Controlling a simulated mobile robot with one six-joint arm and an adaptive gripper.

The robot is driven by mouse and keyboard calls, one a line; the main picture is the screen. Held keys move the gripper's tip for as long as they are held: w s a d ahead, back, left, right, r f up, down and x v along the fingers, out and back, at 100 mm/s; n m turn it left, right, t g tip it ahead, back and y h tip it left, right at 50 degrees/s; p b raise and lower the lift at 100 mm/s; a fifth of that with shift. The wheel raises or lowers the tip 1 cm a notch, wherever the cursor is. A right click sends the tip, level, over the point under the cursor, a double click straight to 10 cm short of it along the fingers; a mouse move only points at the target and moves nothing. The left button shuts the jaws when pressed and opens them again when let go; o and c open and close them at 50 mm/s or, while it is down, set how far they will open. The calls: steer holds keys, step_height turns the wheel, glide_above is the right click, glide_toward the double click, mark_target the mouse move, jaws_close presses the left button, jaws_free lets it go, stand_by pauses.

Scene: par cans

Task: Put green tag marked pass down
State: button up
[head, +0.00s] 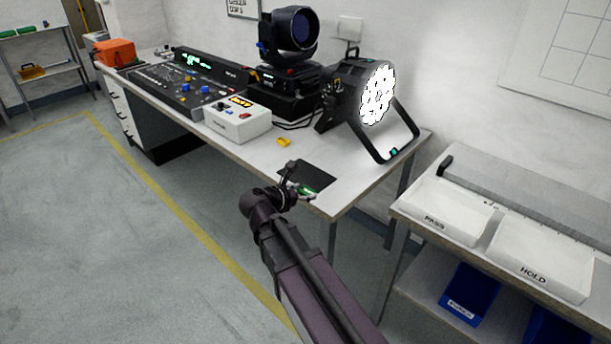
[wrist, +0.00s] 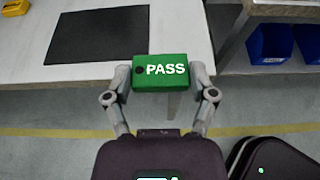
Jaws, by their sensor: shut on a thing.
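The green tag marked PASS (wrist: 160,72) is between the two fingers of my gripper (wrist: 160,85) in the wrist view. My gripper is shut on it. In the head view the green tag (head: 307,190) shows as a small green piece at my gripper (head: 300,188), by the front edge of the white bench (head: 340,192). A dark mat (head: 308,174) lies on the bench close behind the tag; it also shows in the wrist view (wrist: 97,35), left of the tag. I cannot tell the exact height of the tag above the bench.
A lit par can (head: 377,95) stands on the bench behind the mat. A yellow piece (head: 284,142) and a white box (head: 238,120) lie left of it. Trays marked PASS (head: 446,212) and HOLD (head: 541,265) sit on the right-hand shelf unit, above blue bins (head: 470,292).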

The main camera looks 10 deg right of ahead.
steer(key=shift+a, duration=0.15)
steer(key=b, duration=0.2)
glide_toward(313, 171)
steer(key=w+d, duration=0.1)
steer(key=w+d+r, duration=0.2)
steer(key=shift+d, duration=0.35)
steer(key=shift+f, duration=0.1)
stand_by(0.3)
steer(key=shift+f+b, duration=1.55)
steer(key=shift+f, duration=0.1)
steer(key=shift+f, duration=0.15)
steer(key=o, duration=0.8)
steer(key=shift+o, duration=0.2)
